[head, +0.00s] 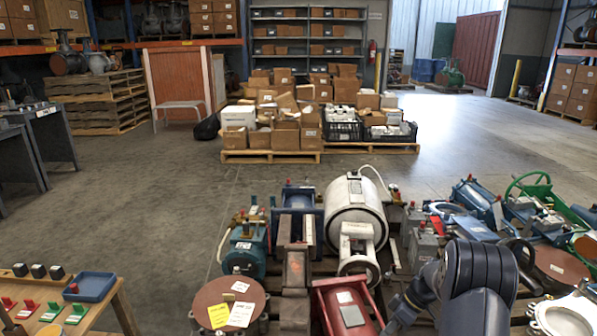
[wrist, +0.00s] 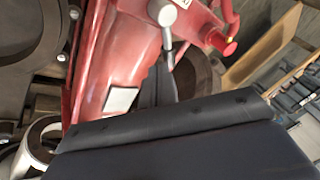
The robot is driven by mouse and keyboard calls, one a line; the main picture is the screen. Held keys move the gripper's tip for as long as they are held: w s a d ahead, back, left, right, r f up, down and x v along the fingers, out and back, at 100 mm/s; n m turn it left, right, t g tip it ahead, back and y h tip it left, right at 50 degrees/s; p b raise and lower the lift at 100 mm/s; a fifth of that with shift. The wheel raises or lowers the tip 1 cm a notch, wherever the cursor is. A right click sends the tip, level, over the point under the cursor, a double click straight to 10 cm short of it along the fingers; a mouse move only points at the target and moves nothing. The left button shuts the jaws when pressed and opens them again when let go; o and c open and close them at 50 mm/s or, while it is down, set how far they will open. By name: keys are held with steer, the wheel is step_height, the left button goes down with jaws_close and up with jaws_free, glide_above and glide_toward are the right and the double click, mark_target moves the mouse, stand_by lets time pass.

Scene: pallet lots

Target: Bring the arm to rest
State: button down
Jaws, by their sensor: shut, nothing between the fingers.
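My arm (head: 475,275) is dark blue-grey and bent, at the lower right of the head view, in among the pallet of valves and actuators. My gripper (wrist: 158,85) shows in the wrist view as dark narrow fingers beyond a broad black housing. It is shut and holds nothing. A red cylinder (wrist: 120,65) fills much of the wrist view close behind the fingers; I cannot tell whether they touch it. A red cylinder with a white label (head: 345,308) also lies left of my arm in the head view.
A white cylinder (head: 355,205), a blue-green actuator (head: 247,240) and a brown flange (head: 229,300) crowd the front. A wooden table with a blue tray (head: 90,286) stands at lower left. Boxes on a pallet (head: 270,156) stand farther back. Open floor (head: 120,210) lies left.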

steer(key=d+r+m+t+p, duration=0.3)
steer(key=d+m, duration=0.3)
steer(key=d, duration=0.1)
steer(key=shift+w+d+p, duration=0.15)
steer(key=shift+w+p, duration=0.25)
stand_by(0.3)
